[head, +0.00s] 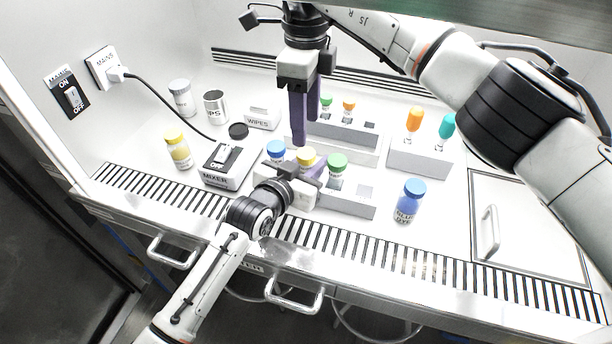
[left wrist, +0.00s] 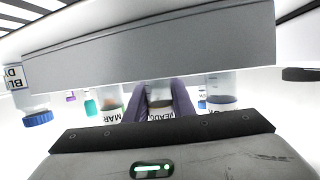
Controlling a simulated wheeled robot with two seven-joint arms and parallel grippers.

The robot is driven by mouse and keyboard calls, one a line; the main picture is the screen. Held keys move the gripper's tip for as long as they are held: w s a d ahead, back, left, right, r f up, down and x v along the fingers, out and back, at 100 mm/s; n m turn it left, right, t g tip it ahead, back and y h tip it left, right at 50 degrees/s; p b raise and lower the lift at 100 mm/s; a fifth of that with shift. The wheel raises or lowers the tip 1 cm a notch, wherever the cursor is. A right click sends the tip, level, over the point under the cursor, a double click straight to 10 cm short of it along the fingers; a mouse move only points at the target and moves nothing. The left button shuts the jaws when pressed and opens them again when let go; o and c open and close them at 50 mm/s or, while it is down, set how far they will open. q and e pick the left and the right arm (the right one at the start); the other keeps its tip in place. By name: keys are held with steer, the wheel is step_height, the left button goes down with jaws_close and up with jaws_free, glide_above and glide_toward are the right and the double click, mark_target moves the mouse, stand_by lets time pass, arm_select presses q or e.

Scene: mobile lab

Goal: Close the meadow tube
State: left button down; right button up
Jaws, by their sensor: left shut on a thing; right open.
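The meadow tube (left wrist: 159,98) is between the purple fingers of my left gripper (left wrist: 164,100) in the left wrist view, its label partly hidden. In the head view its yellow cap (head: 306,154) is at its top; I cannot tell how tight it is. It stands at the front rack (head: 345,204), between a blue-capped tube (head: 276,150) and a green-capped tube (head: 337,162). My left gripper (head: 316,172) is shut on it from the front. My right gripper (head: 305,128) points down, open and empty, just above the yellow cap.
Behind stands a rack (head: 340,145) with small green and orange caps. A dropper rack (head: 418,158) and blue dye bottle (head: 408,203) are at right. The mixer (head: 226,165), yellow-capped bottle (head: 178,150) and wipes box (head: 262,118) are at left.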

mark_target(303, 171)
stand_by(0.3)
arm_select(q)
steer(key=c, duration=1.4)
jaws_free()
steer(key=shift+c, duration=0.2)
steer(key=v, duration=1)
steer(key=shift+s+a+r, duration=0.1)
steer(key=shift+a, duration=0.05)
